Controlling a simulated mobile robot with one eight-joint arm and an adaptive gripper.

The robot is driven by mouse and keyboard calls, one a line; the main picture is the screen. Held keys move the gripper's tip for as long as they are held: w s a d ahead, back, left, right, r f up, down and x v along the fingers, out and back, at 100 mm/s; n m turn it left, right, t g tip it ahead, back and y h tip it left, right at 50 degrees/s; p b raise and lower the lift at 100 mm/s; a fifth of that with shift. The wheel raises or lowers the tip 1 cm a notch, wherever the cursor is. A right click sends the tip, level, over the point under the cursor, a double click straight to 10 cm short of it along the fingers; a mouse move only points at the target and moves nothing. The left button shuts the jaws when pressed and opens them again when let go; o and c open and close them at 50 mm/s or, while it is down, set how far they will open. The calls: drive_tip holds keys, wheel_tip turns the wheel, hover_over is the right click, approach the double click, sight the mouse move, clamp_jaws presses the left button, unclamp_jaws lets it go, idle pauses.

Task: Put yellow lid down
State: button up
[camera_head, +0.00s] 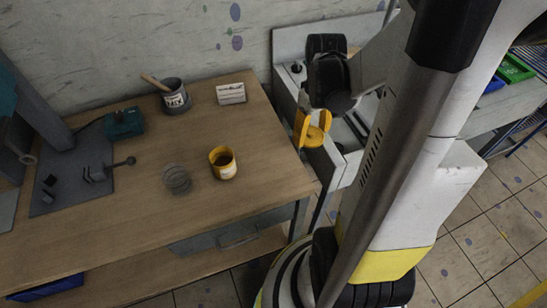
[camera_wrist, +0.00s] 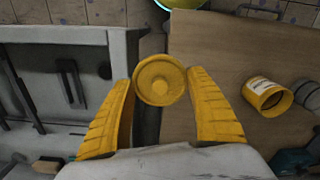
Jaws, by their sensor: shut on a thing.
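My gripper (camera_head: 312,128) is shut on the round yellow lid (camera_wrist: 160,80). In the head view the gripper is at the right edge of the wooden table (camera_head: 120,210), near the grey bench. An open yellow pot (camera_head: 222,170) stands on the table to the left of the gripper. The pot, with a white label, also shows in the wrist view (camera_wrist: 262,86), to the right of the lid.
A ring-shaped coil (camera_head: 176,179) lies beside the pot. A grey can (camera_head: 175,97) with a stick and a white card (camera_head: 231,94) stand at the back. A teal box (camera_head: 124,122) and a grey press are at left. The front of the tabletop is clear.

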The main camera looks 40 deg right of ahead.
drive_tip(key=b, duration=0.4)
hover_over(272, 163)
wheel_tip(272, 163, down, 7)
drive_tip(key=shift+r, duration=0.1)
drive_tip(key=shift+f+b, duration=0.85)
drive_tip(key=shift+f, duration=1.1)
drive_tip(key=shift+f, duration=0.15)
drive_tip(key=o, duration=0.7)
